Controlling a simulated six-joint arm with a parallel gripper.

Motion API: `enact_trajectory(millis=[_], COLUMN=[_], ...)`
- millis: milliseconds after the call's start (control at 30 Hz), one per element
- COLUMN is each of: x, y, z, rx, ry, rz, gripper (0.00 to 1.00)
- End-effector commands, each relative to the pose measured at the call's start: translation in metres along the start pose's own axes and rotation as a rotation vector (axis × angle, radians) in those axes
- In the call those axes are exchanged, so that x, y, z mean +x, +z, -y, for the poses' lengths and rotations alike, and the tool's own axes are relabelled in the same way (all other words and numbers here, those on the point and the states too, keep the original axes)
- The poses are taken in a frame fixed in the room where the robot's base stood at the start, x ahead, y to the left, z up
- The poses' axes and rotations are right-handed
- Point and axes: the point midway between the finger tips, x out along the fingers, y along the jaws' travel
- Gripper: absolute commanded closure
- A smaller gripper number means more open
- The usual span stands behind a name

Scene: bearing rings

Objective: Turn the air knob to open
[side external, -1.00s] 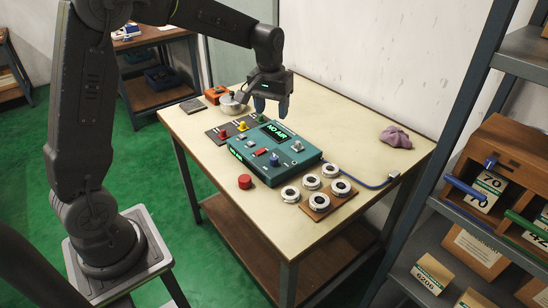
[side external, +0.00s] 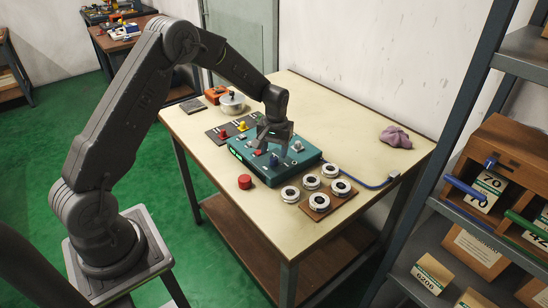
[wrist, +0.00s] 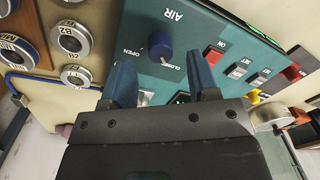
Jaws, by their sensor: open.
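The air knob (wrist: 160,46) is a round blue knob on the teal control panel (wrist: 228,28), under the label AIR. The words OPEN and CLOSED are printed beside it, OPEN to the left and CLOSED to the lower right in the wrist view. A small light mark shows on the knob's edge near CLOSED. My gripper (wrist: 161,61) is open, with its two blue fingers apart on either side below the knob in the picture.
Several white bearing rings (side external: 311,182) lie right of the panel, some on a wooden board. Other switches (wrist: 237,72) sit beside the knob. A metal pot (side external: 232,103) and purple cloth (side external: 395,137) lie farther back.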

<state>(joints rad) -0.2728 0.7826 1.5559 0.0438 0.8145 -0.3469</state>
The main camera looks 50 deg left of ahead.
Motion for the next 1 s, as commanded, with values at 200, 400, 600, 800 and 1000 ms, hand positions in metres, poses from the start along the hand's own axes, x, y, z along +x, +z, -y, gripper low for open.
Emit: enact_trajectory(millis=[200,400,600,800,1000], x=[0.027,0.034,0.034,0.034,0.034], y=[0.000,0.000,0.000,0.000,0.000], z=[0.000,0.000,0.000,0.000,0.000], rx=[0.000,0.000,0.000,0.000,0.000], ry=[0.000,0.000,0.000,0.000,0.000], rz=[0.001,-0.001,-0.001,-0.001,-0.001], gripper=[0.45,0.45,0.45,0.65,0.84])
